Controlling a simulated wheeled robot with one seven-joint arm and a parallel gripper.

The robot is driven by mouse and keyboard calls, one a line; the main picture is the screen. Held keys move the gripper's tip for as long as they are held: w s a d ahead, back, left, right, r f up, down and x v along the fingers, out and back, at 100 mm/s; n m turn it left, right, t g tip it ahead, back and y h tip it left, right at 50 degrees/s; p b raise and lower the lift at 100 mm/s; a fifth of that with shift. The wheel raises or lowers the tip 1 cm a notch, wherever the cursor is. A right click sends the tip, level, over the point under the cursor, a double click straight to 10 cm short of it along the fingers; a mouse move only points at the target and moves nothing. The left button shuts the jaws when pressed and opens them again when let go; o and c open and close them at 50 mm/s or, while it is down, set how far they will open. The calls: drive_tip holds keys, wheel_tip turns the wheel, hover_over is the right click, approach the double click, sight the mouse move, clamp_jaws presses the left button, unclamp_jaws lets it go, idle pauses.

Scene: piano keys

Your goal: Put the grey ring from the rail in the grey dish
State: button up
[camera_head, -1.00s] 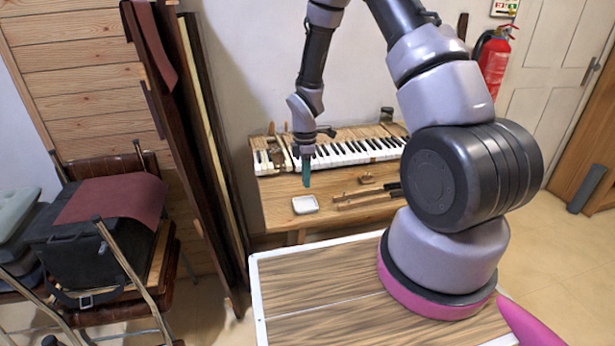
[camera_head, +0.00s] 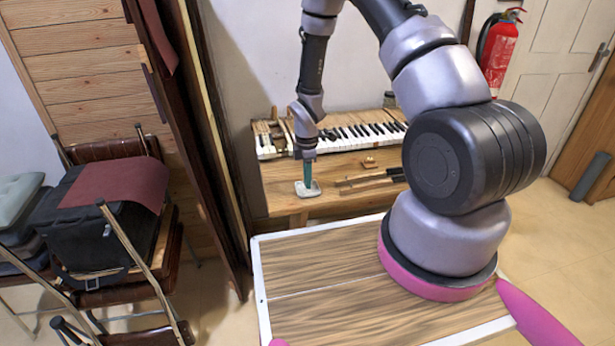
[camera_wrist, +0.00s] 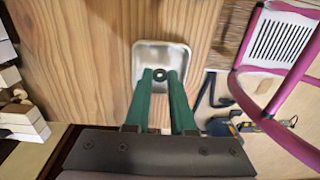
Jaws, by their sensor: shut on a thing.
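The grey dish (camera_head: 313,192) is a small, pale square dish near the front of the wooden bench. It also shows in the wrist view (camera_wrist: 177,49), under my fingertips. My gripper (camera_wrist: 160,73) has green fingers and is shut on the small dark grey ring (camera_wrist: 160,76), which sits between the fingertips. The ring shows against the inside of the dish; I cannot tell whether it touches the bottom. In the head view my gripper (camera_head: 308,184) points down at the dish, and the ring is hidden there. The rail is not clearly seen.
The piano keyboard (camera_head: 360,137) lies along the back of the bench (camera_head: 285,203), behind my gripper. Dark long tools (camera_head: 372,180) and a small wooden block (camera_head: 370,163) lie right of the dish. White key pieces (camera_wrist: 22,120) show at the left of the wrist view.

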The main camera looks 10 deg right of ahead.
drive_tip(key=o, duration=0.7)
drive_tip(key=shift+o, duration=0.2)
